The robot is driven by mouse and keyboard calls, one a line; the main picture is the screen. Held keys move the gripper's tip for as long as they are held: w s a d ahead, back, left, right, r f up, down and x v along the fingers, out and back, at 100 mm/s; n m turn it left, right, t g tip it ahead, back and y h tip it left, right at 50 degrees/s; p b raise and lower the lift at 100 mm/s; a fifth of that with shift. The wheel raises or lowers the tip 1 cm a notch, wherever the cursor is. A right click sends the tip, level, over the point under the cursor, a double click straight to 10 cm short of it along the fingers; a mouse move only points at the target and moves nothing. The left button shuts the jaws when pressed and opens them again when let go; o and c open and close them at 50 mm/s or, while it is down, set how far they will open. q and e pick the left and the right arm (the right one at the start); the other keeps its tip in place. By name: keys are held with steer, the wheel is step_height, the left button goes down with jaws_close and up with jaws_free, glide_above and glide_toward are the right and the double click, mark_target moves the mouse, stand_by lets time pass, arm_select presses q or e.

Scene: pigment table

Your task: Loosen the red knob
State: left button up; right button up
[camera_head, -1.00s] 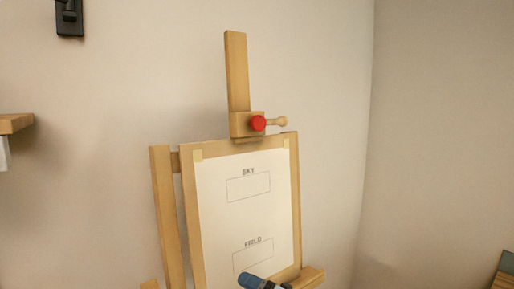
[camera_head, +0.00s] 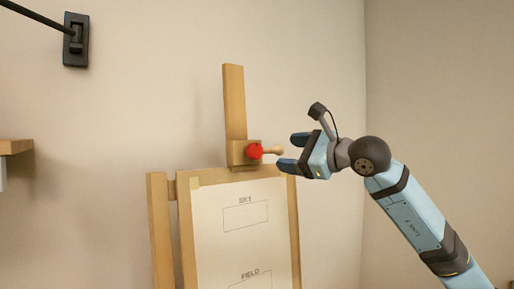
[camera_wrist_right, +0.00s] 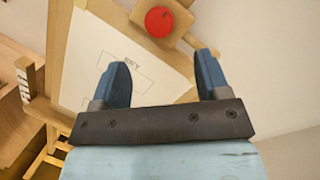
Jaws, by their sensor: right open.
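The red knob (camera_head: 255,151) is round and sits on the front of a wooden clamp block (camera_head: 236,153) on the easel's upright post. A pale wooden handle (camera_head: 273,151) sticks out to the right of it. My right gripper (camera_head: 288,152) is open and empty, just right of the knob and handle, its fingers pointing left. In the right wrist view the red knob (camera_wrist_right: 159,22) lies ahead of the two open fingers (camera_wrist_right: 160,75), apart from them. My left gripper is not in view.
The easel (camera_head: 163,225) holds a board with a paper (camera_head: 240,225) marked SKY and FIELD below the knob. A black wall fixture (camera_head: 75,40) and a wooden shelf (camera_head: 15,147) are at the left. Bare wall lies to the right.

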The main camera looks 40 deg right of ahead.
mark_target(258, 151)
steer(key=w+p, duration=0.1)
steer(key=w, duration=0.2)
steer(key=w+p, duration=0.2)
steer(key=w, duration=0.1)
steer(key=w+a+p, duration=0.1)
steer(key=w+p, duration=0.1)
steer(key=w, duration=0.1)
steer(key=shift+a+r, duration=0.1)
steer(key=shift+r, duration=0.1)
steer(key=shift+w+a+f, duration=0.15)
steer(key=shift+w+f, duration=0.05)
steer(key=shift+w, duration=0.45)
steer(key=c, duration=0.9)
